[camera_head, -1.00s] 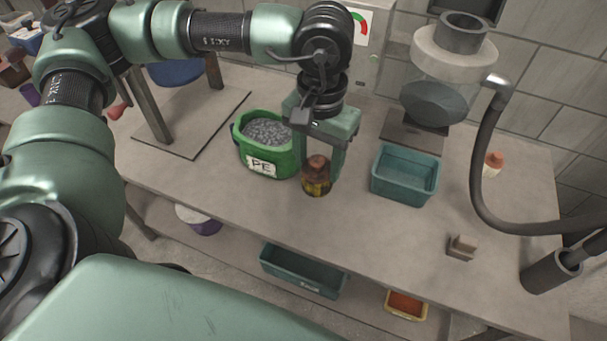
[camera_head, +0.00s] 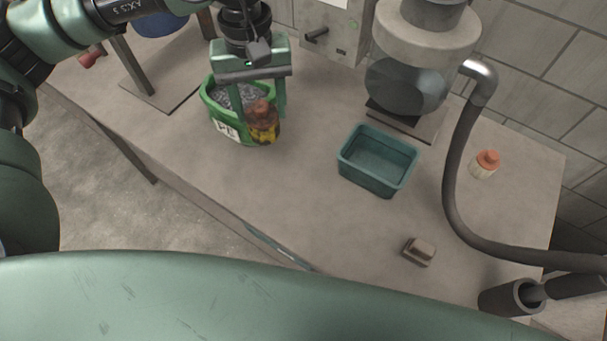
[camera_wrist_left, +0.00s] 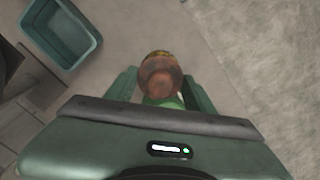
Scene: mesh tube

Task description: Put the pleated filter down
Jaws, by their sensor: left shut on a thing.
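My left gripper (camera_head: 262,112) points down, shut on a brown bottle-like thing (camera_head: 263,121) with a yellow and dark lower part. It hangs upright between the fingers, in front of the right side of the green PE bucket; whether it touches the bucket I cannot tell. The left wrist view shows the brown thing (camera_wrist_left: 159,76) between the fingers. This held thing does not look pleated. A small pale, ribbed-looking piece with an orange top (camera_head: 485,164), perhaps the pleated filter, stands at the right of the bench, away from the gripper. My right gripper is not in view.
The green bucket (camera_head: 229,130) holds grey granules. A teal tray (camera_head: 378,183) looks empty. A small brown block (camera_head: 419,251) lies near the front edge. A dark hose (camera_head: 452,190) curves on the right. The bench between bucket and tray is clear.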

